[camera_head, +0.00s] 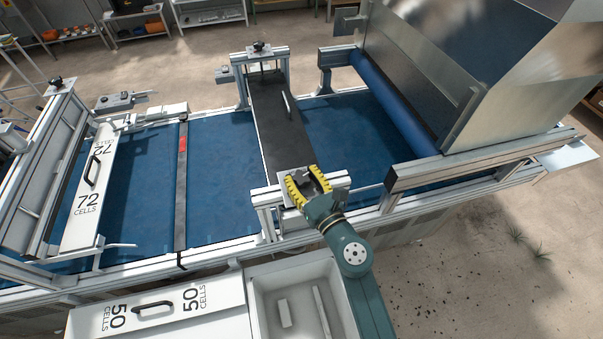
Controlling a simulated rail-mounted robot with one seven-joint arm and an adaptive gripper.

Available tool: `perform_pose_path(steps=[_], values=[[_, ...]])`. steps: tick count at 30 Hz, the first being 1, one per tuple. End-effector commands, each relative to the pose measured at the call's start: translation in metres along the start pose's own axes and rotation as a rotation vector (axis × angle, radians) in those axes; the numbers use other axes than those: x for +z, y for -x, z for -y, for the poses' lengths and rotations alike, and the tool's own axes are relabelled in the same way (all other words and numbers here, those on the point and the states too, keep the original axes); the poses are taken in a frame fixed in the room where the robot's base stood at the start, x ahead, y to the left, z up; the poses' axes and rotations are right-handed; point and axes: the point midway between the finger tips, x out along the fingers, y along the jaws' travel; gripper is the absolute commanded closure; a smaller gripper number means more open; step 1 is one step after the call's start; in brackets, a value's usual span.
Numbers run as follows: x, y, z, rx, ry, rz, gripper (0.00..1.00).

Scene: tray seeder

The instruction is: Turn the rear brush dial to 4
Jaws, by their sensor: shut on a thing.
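My gripper (308,183), with yellow finger pads, is at the near end of the dark brush cover (277,125) that spans the blue belt. It is shut on a dark dial on the mounting plate (338,180) there. The fingers mostly cover the dial, and its number and pointer cannot be read. A similar black knob (258,47) sits on the far end of the same crosspiece, with nothing touching it.
The metal hopper (520,60) and its rail (480,168) stand to the right. On the left are another crosspiece with a black knob (56,82) and the white 72-cells plate (88,195). A white 50-cells plate (158,307) and a grey bin (262,305) are in front.

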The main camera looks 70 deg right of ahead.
Motion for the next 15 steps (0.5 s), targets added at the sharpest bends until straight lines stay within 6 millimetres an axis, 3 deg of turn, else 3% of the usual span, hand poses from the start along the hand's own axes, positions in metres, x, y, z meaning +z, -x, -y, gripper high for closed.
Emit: perform_pose_path(steps=[15], values=[[0.0039,-0.0019,-0.0049,-0.462,0.000,0.001,0.88]])
